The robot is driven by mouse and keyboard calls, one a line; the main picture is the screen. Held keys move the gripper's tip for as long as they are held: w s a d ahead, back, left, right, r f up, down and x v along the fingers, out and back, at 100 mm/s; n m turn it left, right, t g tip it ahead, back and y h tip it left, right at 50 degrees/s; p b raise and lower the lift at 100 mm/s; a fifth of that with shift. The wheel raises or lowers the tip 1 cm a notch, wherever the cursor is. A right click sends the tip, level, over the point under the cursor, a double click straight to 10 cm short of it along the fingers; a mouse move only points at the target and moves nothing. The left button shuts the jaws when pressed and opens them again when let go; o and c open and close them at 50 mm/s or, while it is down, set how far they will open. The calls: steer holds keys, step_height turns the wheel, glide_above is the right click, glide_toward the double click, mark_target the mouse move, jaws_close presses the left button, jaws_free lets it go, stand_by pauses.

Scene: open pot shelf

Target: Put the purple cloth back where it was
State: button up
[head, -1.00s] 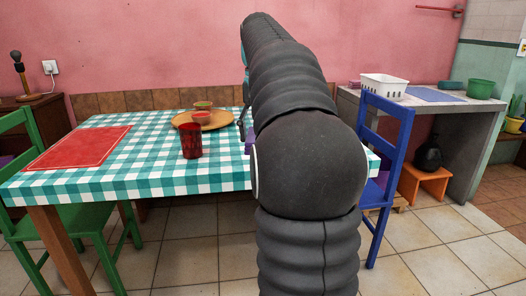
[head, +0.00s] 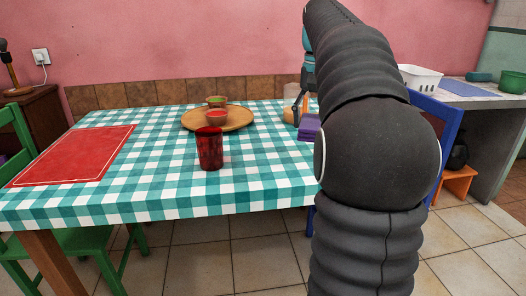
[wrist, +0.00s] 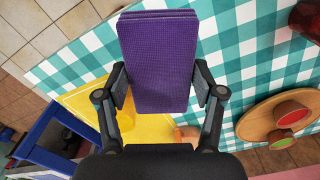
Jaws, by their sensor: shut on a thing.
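The purple cloth (wrist: 160,60) is folded into a thick flat pad. In the wrist view it lies between the two fingers of my gripper (wrist: 159,82), which is shut on it. The far end of the cloth sticks out past the fingertips. In the head view the cloth (head: 309,127) shows beside my arm, over the right part of the checkered table (head: 255,180). My arm hides part of it and most of the gripper there. I cannot tell how high the cloth is above the tabletop.
A yellow mat (wrist: 80,98) lies beneath, with a yellow cup-like thing (wrist: 126,112) near one finger. A wooden tray (head: 240,122) with bowls and a red cup (head: 209,150) stand left of the cloth. A red mat (head: 75,155) is far left. A blue chair (head: 447,118) stands at right.

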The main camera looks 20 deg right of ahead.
glide_above(269, 160)
step_height(269, 160, down, 7)
steer(key=shift+r, duration=0.1)
steer(key=shift+f+b, duration=0.6)
steer(key=shift+f, duration=1.4)
steer(key=shift+f, duration=0.15)
steer(key=o, duration=1.1)
step_height(269, 160, up, 12)
steer(key=p, duration=0.2)
